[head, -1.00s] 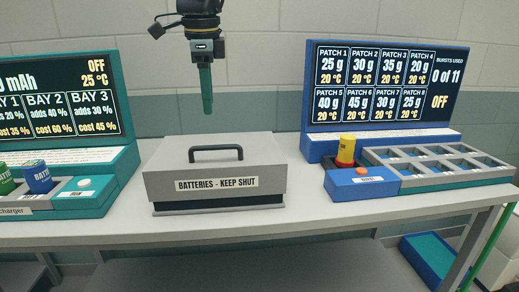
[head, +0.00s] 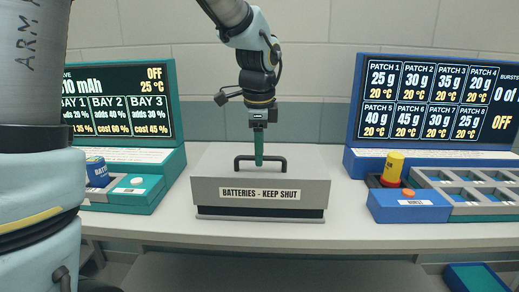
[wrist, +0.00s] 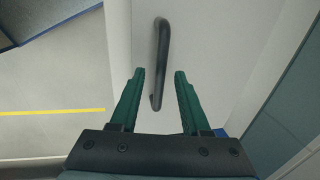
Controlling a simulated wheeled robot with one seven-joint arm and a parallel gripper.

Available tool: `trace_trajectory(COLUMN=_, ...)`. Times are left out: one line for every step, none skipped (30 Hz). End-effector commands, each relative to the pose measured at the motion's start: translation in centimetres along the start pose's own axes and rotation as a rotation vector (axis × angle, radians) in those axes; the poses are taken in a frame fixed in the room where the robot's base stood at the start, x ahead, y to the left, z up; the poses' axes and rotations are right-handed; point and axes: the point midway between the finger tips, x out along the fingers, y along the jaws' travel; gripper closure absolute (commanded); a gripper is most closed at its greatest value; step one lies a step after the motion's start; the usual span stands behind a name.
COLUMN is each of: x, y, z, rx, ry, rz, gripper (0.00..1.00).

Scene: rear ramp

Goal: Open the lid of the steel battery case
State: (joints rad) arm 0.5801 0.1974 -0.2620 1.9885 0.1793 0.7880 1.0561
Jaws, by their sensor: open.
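The grey steel battery case (head: 206,190) stands on the bench with its lid down. Its front label reads "BATTERIES - KEEP SHUT". A black bar handle (head: 280,159) sits on top of the lid. My gripper (head: 259,163) points straight down at the handle's middle in the head view. In the wrist view the green fingers (wrist: 159,74) are spread apart, with the handle (wrist: 162,40) running between and past their tips. The gripper is open and holds nothing. Whether the fingertips reach down beside the bar is hard to tell.
A green charger station (head: 134,200) with a screen stands to the left of the case. A blue station (head: 385,208) with a screen, a yellow-and-red cylinder (head: 392,168) and a tray of compartments (head: 470,195) stands to the right. Bare bench (head: 345,225) lies between case and blue station.

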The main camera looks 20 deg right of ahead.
Motion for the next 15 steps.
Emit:
trace_trajectory(x=0.0, y=0.01, z=0.0, rx=0.0, ry=0.0, rz=0.0, gripper=0.53)
trace_trajectory(x=0.0, y=0.01, z=0.0, rx=0.0, ry=0.0, rz=0.0, gripper=0.53)
trace_trajectory(x=0.0, y=0.01, z=0.0, rx=0.0, ry=0.0, rz=0.0, gripper=0.54)
trace_trajectory(x=0.0, y=0.01, z=0.0, rx=0.0, ry=0.0, rz=0.0, gripper=0.58)
trace_trajectory(x=-0.01, y=0.01, z=0.0, rx=0.0, ry=0.0, rz=0.0, gripper=0.61)
trace_trajectory(x=-0.01, y=0.01, z=0.0, rx=0.0, ry=0.0, rz=0.0, gripper=0.66)
trace_trajectory(x=-0.01, y=0.01, z=-0.01, rx=0.0, ry=0.0, rz=0.0, gripper=0.69)
trace_trajectory(x=-0.02, y=0.01, z=-0.01, rx=0.0, ry=0.0, rz=0.0, gripper=0.72)
trace_trajectory(x=-0.02, y=0.01, z=-0.01, rx=0.0, ry=0.0, rz=0.0, gripper=0.77)
trace_trajectory(x=-0.02, y=0.01, z=0.0, rx=0.0, ry=0.0, rz=0.0, gripper=0.8)
trace_trajectory(x=-0.02, y=0.01, z=-0.01, rx=0.0, ry=0.0, rz=0.0, gripper=0.84)
trace_trajectory(x=-0.02, y=0.01, z=-0.01, rx=0.0, ry=0.0, rz=0.0, gripper=0.88)
trace_trajectory(x=-0.02, y=0.01, z=-0.01, rx=0.0, ry=0.0, rz=0.0, gripper=0.92)
trace_trajectory(x=-0.02, y=0.01, z=-0.01, rx=0.0, ry=0.0, rz=0.0, gripper=0.95)
trace_trajectory(x=-0.03, y=0.02, z=-0.01, rx=0.0, ry=0.0, rz=0.001, gripper=0.99)
